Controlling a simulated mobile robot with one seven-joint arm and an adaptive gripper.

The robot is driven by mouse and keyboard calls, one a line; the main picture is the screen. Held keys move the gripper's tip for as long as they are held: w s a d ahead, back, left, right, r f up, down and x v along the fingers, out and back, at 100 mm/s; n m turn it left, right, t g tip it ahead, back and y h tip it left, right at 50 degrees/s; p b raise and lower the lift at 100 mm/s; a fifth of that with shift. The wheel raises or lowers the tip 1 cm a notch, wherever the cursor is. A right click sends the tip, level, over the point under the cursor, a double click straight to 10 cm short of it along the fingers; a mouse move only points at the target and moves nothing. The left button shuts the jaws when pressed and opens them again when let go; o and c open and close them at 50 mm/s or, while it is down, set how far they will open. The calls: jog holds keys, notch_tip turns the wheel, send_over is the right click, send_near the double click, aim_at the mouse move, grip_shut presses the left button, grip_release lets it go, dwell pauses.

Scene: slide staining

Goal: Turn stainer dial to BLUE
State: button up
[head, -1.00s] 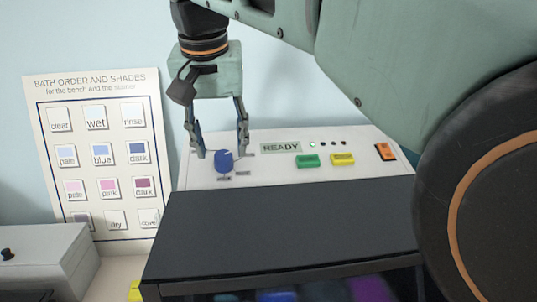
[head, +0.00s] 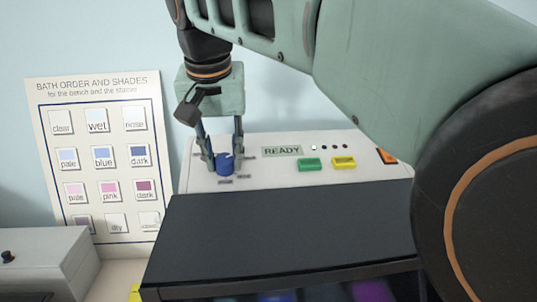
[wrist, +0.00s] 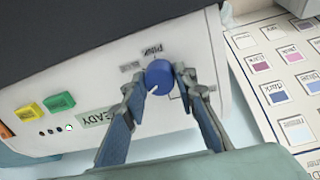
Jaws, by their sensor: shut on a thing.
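The stainer (head: 300,175) has a white sloped panel with a blue round dial (head: 224,165) at its left end. The dial has a white pointer line and small labels around it, too small to read in the head view. My gripper (head: 224,160) is shut on the dial, one finger on each side. The wrist view also shows the dial (wrist: 159,75) between the fingertips (wrist: 157,80). There its pointer line runs toward the lower left of the picture. One label near it appears to read "PINK", upside down; the others are partly hidden or unreadable.
The panel carries a READY display (head: 282,151), a green button (head: 311,164), a yellow button (head: 344,162) and an orange switch (head: 387,156). A dark lid (head: 290,230) lies in front. A shade chart (head: 100,150) stands left, above a grey box (head: 45,262).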

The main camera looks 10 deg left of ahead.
jog(key=m+p, duration=0.1)
jog(key=m, duration=0.4)
jog(key=shift+r+m+p, duration=0.1)
jog(key=shift+m+p, duration=0.2)
jog(key=m+p, duration=0.1)
jog(key=m, duration=0.5)
jog(key=shift+w+g, duration=0.1)
jog(key=shift+g, duration=0.2)
dwell(0.3)
jog(key=o, duration=1.2)
jog(key=shift+c, duration=0.2)
